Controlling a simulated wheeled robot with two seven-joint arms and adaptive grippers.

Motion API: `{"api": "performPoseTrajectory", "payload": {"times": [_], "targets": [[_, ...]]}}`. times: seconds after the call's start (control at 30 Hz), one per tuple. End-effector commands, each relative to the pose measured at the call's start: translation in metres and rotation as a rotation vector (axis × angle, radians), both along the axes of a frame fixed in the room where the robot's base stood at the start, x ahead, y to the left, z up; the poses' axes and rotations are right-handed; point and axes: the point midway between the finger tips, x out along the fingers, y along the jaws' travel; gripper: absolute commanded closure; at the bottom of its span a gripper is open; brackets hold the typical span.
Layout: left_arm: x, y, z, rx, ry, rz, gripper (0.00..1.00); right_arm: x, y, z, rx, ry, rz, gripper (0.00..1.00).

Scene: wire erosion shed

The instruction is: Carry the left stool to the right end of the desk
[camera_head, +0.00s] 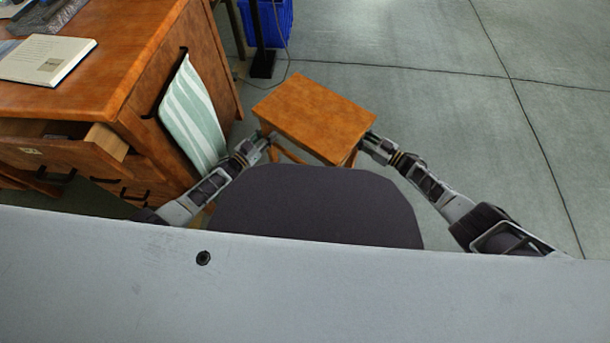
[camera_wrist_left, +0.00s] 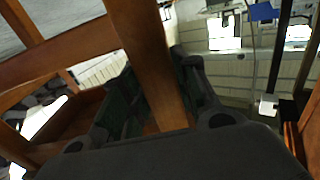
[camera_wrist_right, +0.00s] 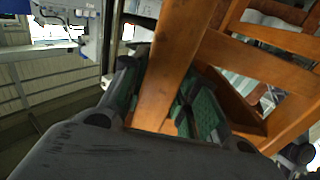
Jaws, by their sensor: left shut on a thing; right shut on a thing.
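A wooden stool (camera_head: 316,112) with a rectangular orange-brown seat is in front of me, beside the right end of the wooden desk (camera_head: 140,95). My left gripper (camera_head: 266,136) is at the stool's left side, shut on a leg (camera_wrist_left: 150,65), which runs between its fingers in the left wrist view. My right gripper (camera_head: 370,137) is at the stool's right side, shut on another leg (camera_wrist_right: 172,65), seen in the right wrist view. Most of the legs are hidden under the seat in the head view. I cannot tell whether the feet touch the floor.
A striped towel (camera_head: 193,112) hangs on the desk's end. A desk drawer (camera_head: 65,150) stands open. A book (camera_head: 45,58) lies on the desk. A blue crate (camera_head: 268,20) and a dark post base (camera_head: 263,65) stand behind the stool. The floor at right is clear.

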Motion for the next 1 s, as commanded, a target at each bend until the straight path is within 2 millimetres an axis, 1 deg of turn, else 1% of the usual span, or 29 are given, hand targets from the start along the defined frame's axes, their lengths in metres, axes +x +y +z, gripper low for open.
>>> {"api": "performPoseTrajectory", "payload": {"times": [0.03,0.87,0.9,1.0], "targets": [[0.003,0.001,0.004,-0.005,-0.008,0.002,1.0,0.003,-0.001,0.004,0.007,-0.007,-0.002,1.0],[0.003,0.001,-0.007,-0.005,-0.008,0.002,1.0,0.003,-0.001,-0.007,0.007,-0.007,-0.002,1.0],[0.0,0.002,-0.012,0.001,0.001,0.003,0.65,0.001,-0.002,-0.012,-0.001,0.001,-0.003,0.65],[0.0,0.002,-0.012,0.001,0.001,0.002,0.52,0.001,-0.002,-0.011,-0.001,0.001,-0.003,0.52]]}}
